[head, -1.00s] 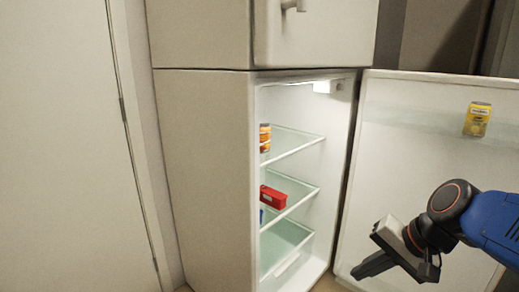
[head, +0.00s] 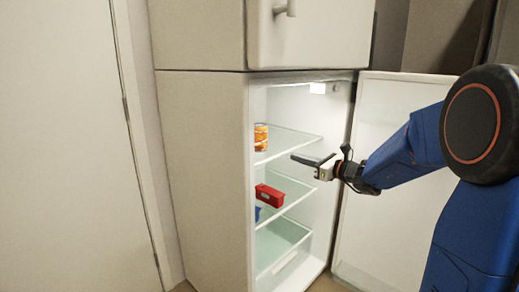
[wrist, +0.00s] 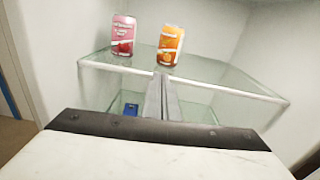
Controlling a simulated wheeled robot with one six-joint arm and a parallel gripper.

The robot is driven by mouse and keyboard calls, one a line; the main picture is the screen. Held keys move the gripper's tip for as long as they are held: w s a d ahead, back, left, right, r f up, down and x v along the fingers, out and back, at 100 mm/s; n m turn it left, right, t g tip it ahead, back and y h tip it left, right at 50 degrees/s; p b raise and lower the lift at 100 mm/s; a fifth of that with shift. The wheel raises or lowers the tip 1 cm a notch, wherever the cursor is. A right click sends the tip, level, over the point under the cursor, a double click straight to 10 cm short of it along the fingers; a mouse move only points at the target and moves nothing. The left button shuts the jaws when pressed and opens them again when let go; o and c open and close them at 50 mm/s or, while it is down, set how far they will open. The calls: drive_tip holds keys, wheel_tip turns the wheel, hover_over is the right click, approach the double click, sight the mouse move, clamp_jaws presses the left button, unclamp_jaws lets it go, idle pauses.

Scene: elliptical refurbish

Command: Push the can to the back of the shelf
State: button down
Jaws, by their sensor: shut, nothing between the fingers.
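An orange can (head: 261,137) stands upright near the left side of the fridge's upper glass shelf (head: 292,143). In the wrist view the orange can (wrist: 170,45) stands near the shelf's front edge (wrist: 215,85). A pink can (wrist: 123,35) stands upright to its left; the head view does not show it clearly. My gripper (head: 294,157) is shut and empty in the fridge opening, to the right of the orange can. In the wrist view its closed fingers (wrist: 158,82) point toward the orange can, apparently short of it. Contact cannot be judged.
A red container (head: 269,196) sits on the middle shelf (head: 298,192), with a blue object (head: 257,213) partly hidden below it. The fridge door (head: 375,235) stands open on the right. The upper shelf is clear right of the orange can.

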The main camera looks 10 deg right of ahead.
sight(265, 145)
drive_tip(key=shift+m+t, duration=0.4)
drive_tip(key=shift+m, duration=0.1)
drive_tip(key=x, duration=0.9)
drive_tip(key=d+x, duration=0.1)
drive_tip(key=x, duration=0.4)
drive_tip(key=shift+w+a, duration=0.2)
drive_tip(key=shift+w, duration=0.45)
drive_tip(key=shift+x, duration=1.95)
drive_tip(key=shift+f, duration=0.1)
drive_tip(key=shift+d, duration=0.1)
